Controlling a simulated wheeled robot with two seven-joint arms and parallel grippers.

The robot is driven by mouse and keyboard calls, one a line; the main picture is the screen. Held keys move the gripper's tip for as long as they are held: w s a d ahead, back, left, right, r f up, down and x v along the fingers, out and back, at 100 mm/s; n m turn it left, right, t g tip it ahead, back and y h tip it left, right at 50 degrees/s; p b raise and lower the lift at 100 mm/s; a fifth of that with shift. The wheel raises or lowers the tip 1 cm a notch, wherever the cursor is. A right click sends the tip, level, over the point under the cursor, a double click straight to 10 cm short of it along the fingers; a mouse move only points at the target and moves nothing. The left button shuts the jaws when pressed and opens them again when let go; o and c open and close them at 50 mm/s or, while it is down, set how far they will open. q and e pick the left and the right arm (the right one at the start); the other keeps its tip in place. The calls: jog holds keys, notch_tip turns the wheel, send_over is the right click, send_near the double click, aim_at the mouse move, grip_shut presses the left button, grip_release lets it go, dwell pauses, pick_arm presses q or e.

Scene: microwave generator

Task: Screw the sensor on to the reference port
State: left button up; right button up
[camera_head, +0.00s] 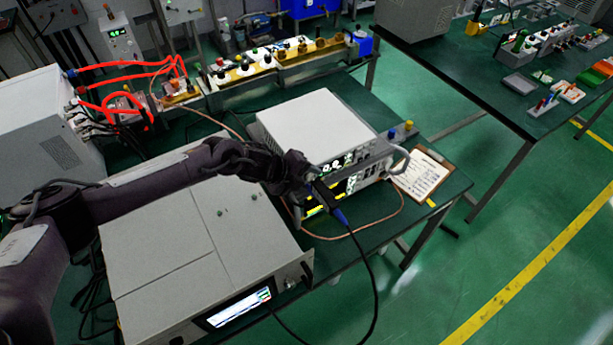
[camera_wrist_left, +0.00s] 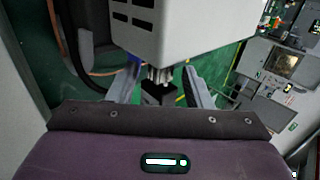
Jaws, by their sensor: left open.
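The sensor (camera_head: 326,195) is a small dark body with a blue cable end and a black cable, at the front of the white bench instrument (camera_head: 305,125). My left gripper (camera_head: 315,190) is at that front panel, by the sensor. In the left wrist view the open fingers (camera_wrist_left: 160,86) stand on both sides of a dark body (camera_wrist_left: 154,95), with a silver connector (camera_wrist_left: 158,73) against the instrument's casing (camera_wrist_left: 190,25). I cannot tell whether the connector is threaded on the port. The reference port is not clearly visible behind the gripper. My right gripper is not in view.
A large grey unit (camera_head: 190,250) with a lit screen stands under my left arm. A clipboard (camera_head: 421,176) lies right of the instrument. A waveguide bench (camera_head: 265,65) runs along the back. A copper-coloured cable (camera_head: 385,219) loops across the table. A second table (camera_head: 440,70) stands at right.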

pick_arm(q)
jog(key=shift+c, duration=0.4)
jog(key=c, duration=0.9)
jog(key=shift+d+r, duration=0.1)
